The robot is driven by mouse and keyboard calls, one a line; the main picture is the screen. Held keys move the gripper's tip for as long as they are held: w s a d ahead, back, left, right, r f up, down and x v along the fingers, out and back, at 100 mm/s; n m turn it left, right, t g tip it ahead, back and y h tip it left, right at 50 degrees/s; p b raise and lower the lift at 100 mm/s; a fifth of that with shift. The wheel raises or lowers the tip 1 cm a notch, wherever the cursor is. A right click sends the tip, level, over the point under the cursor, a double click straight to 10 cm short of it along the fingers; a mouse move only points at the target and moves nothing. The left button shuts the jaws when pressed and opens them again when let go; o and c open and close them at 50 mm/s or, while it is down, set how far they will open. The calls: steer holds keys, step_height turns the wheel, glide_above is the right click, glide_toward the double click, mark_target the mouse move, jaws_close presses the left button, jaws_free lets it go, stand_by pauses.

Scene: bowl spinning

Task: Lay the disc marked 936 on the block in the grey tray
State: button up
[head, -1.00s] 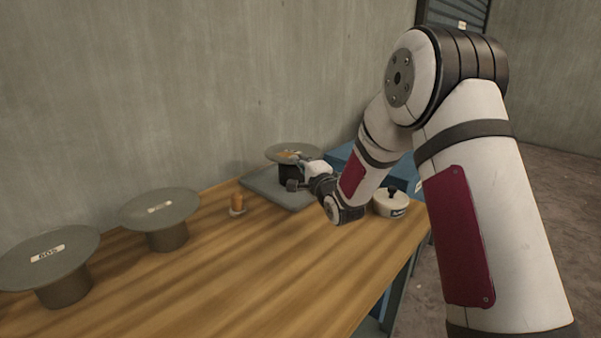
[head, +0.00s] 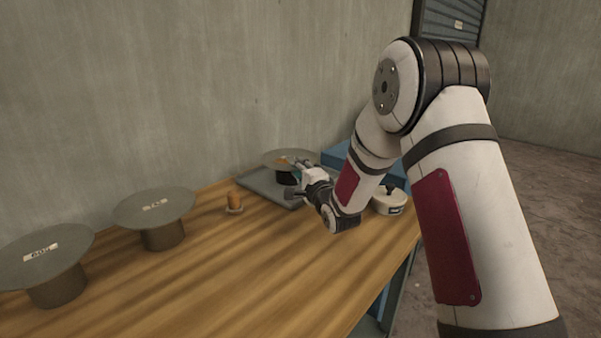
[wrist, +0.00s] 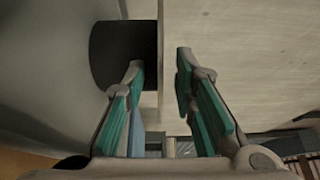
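A grey disc (head: 277,155) rests on the dark block (head: 286,178) in the grey tray (head: 252,182) at the back of the table. Its marking cannot be read; a small orange patch shows near its middle. In the wrist view the disc (wrist: 45,70) fills the left side, with the black block (wrist: 122,48) against it. My gripper (wrist: 159,60) is open and empty, its teal-padded fingers apart. In the head view my gripper (head: 298,166) is at the disc's near right side, partly hiding disc and block.
Two more labelled discs, one at the left (head: 40,258) and one nearer the middle (head: 150,205), sit on round stands. A small orange object (head: 235,200) stands before the tray. A white lidded pot (head: 388,203) and a blue box (head: 338,157) are at the right. The table front (head: 240,280) is clear.

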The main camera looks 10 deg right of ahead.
steer(key=shift+r, duration=0.2)
steer(key=s, duration=0.4)
steer(key=s+d+p, duration=0.1)
steer(key=s, duration=0.3)
steer(key=s+d, duration=0.1)
steer(key=s, duration=0.2)
steer(key=shift+s+d+f, duration=0.1)
steer(key=shift+s+f, duration=0.05)
steer(key=shift+s, duration=0.25)
steer(key=shift+s+r+n+g+h, duration=0.25)
steer(key=shift+r+n+g+h, duration=0.15)
steer(key=shift+r+n+g, duration=0.3)
steer(key=s+r+n+g+h, duration=0.1)
steer(key=s+n+g, duration=0.6)
steer(key=s, duration=1.6)
steer(key=s+r+n+g+h, duration=0.1)
steer(key=s+r+n+g, duration=0.2)
steer(key=s, duration=2.1)
steer(key=n+g, duration=0.4)
steer(key=g, duration=0.1)
steer(key=shift+d+r+g+h, duration=0.2)
steer(key=shift+d+g+h, duration=0.1)
steer(key=shift+g+h, duration=0.1)
